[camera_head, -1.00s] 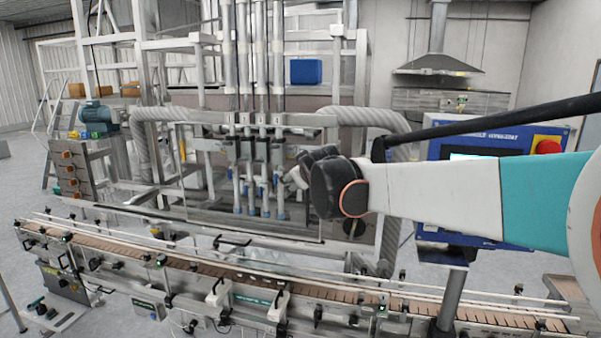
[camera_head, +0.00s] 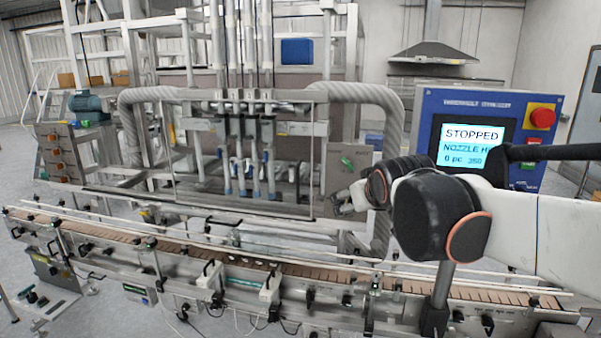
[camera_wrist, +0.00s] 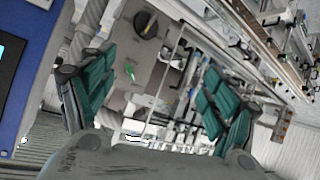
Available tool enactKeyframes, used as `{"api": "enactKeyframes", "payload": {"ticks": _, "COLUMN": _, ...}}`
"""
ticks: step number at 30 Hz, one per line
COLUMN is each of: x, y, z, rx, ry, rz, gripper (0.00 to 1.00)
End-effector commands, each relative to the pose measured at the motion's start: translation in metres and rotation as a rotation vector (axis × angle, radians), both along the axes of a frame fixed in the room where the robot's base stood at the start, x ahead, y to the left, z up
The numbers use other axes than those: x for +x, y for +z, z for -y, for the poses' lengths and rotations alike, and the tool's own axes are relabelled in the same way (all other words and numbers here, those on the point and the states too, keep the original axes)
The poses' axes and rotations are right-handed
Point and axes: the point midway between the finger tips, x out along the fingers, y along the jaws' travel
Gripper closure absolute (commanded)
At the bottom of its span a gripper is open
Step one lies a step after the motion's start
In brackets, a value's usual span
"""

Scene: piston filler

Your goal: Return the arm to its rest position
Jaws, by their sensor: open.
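My arm (camera_head: 440,215), white and black, reaches in from the right in the head view, in front of the filling machine. The end of my arm is small and partly hidden by its own wrist joints there. In the wrist view my gripper (camera_wrist: 150,105) is open, its two green-padded fingers wide apart with nothing between them. Behind the fingers is a grey panel with a black rotary knob (camera_wrist: 146,25) and a small green handle (camera_wrist: 129,69). The gripper appears apart from the panel.
A blue control panel (camera_head: 430,130) with a screen (camera_head: 470,145) reading STOPPED and a red button (camera_head: 542,117) stands close behind my arm. A conveyor (camera_head: 235,260) runs along the front below. Filling nozzles (camera_head: 240,170) hang left of the arm. A ribbed hose (camera_head: 392,115) arches behind.

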Motion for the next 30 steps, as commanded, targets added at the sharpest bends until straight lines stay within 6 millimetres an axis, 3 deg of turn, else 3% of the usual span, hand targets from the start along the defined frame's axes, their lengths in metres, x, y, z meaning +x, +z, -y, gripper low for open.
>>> {"api": "enactKeyframes", "payload": {"ticks": 1, "x": -0.024, "y": -0.026, "z": 0.01, "rx": 0.009, "ry": -0.018, "rz": -0.029, "gripper": 0.2}}
{"api": "enactKeyframes", "payload": {"ticks": 9, "x": -0.144, "y": -0.131, "z": 0.046, "rx": 0.066, "ry": -0.101, "rz": -0.196, "gripper": 0.2}}
{"api": "enactKeyframes", "payload": {"ticks": 15, "x": -0.224, "y": -0.213, "z": 0.06, "rx": 0.108, "ry": -0.154, "rz": -0.311, "gripper": 0.2}}
{"api": "enactKeyframes", "payload": {"ticks": 21, "x": -0.268, "y": -0.261, "z": 0.065, "rx": 0.136, "ry": -0.183, "rz": -0.379, "gripper": 0.2}}
{"api": "enactKeyframes", "payload": {"ticks": 30, "x": -0.278, "y": -0.269, "z": 0.065, "rx": 0.134, "ry": -0.184, "rz": -0.398, "gripper": 0.2}}
